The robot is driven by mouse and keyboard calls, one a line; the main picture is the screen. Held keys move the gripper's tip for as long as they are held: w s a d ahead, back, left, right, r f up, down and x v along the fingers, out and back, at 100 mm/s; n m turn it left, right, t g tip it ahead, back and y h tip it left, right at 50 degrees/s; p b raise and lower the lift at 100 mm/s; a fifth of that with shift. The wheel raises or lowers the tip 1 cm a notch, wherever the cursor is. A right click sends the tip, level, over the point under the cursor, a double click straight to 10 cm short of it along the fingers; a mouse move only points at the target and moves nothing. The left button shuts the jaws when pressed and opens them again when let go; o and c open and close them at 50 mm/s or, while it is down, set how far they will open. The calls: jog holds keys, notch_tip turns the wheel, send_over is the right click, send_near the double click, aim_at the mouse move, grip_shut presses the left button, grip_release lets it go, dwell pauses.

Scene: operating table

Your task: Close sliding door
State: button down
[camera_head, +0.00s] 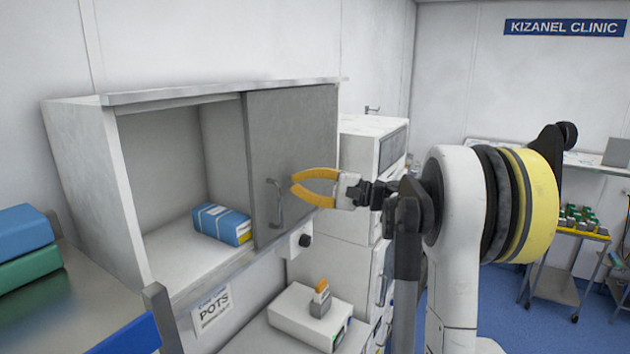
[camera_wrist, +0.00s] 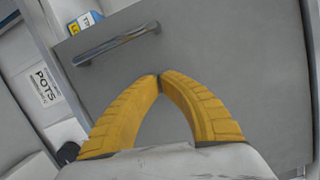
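The grey sliding door (camera_head: 293,125) covers the right part of the white wall cabinet (camera_head: 92,180). The left part of the cabinet is open. A vertical metal handle (camera_head: 276,203) is on the door near its lower left. My gripper (camera_head: 293,184) has yellow fingers and is just right of the handle, in front of the door. In the wrist view, the fingertips (camera_wrist: 159,76) meet with nothing between them. The handle (camera_wrist: 115,43) lies up and left of them, outside the fingers. I cannot tell whether the tips touch the door.
A blue box (camera_head: 222,224) lies inside the open part, beside the door's left edge. A sign reading POTS (camera_head: 213,310) hangs below the cabinet. A white device (camera_head: 300,315) is on the counter below. Blue and green packs (camera_head: 22,250) are at the far left.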

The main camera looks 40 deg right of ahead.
aim_at(271, 185)
jog(key=shift+x, duration=1.05)
jog(key=a, duration=0.1)
jog(key=s+a+p, duration=0.1)
jog(key=a+r, duration=0.1)
jog(key=shift+s, duration=0.3)
jog(key=shift+a+f+p, duration=0.15)
jog(key=shift+a+p, duration=0.05)
jog(key=shift+p, duration=0.1)
jog(key=shift+s, duration=0.15)
jog(key=shift+s+a, duration=0.15)
jog(key=shift+a, duration=0.4)
jog(key=s+a, duration=0.5)
jog(key=a, duration=0.7)
jog(key=s+a+b, duration=0.1)
jog(key=s+a, duration=0.4)
jog(key=a, duration=0.7)
jog(key=shift+a, duration=0.2)
